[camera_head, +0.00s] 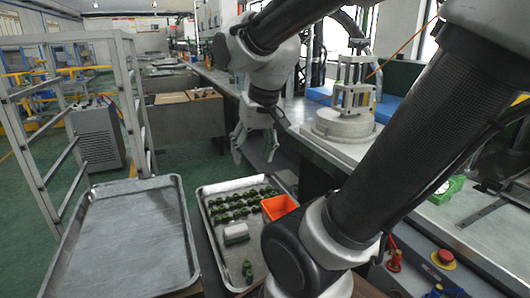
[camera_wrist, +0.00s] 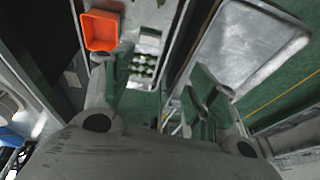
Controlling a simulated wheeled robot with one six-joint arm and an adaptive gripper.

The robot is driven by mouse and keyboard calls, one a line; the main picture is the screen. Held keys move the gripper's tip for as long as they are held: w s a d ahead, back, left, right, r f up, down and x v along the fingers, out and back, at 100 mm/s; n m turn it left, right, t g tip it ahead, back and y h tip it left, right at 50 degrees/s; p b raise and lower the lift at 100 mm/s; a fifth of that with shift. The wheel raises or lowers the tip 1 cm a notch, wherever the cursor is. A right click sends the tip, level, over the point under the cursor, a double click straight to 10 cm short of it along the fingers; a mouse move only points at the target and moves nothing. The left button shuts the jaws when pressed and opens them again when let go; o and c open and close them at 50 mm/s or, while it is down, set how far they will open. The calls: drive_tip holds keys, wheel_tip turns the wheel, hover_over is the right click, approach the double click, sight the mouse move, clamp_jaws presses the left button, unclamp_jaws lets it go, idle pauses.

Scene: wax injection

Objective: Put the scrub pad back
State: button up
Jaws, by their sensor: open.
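A pale block also shows in the wrist view (camera_wrist: 150,37), beyond the gap between my fingers. My gripper (camera_head: 255,150) hangs above and behind the tray, well apart from the block. Its fingers are spread with nothing between them, as the wrist view also shows (camera_wrist: 160,85).
An orange bin (camera_head: 279,206) and several dark green pieces (camera_head: 240,205) sit on the same tray. An empty metal tray (camera_head: 130,240) is at the left, near a metal rack (camera_head: 130,95). A workbench with a round machine (camera_head: 345,122) and a green item (camera_head: 447,190) stands at right.

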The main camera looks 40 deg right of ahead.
drive_tip(key=s+n, duration=0.1)
drive_tip(key=s+r+n, duration=0.1)
drive_tip(key=s, duration=0.1)
drive_tip(key=s+n, duration=0.1)
drive_tip(key=s, duration=0.1)
drive_tip(key=shift+s+a+r+n+t, duration=0.25)
drive_tip(key=shift+n+t, duration=0.05)
drive_tip(key=shift+n, duration=0.1)
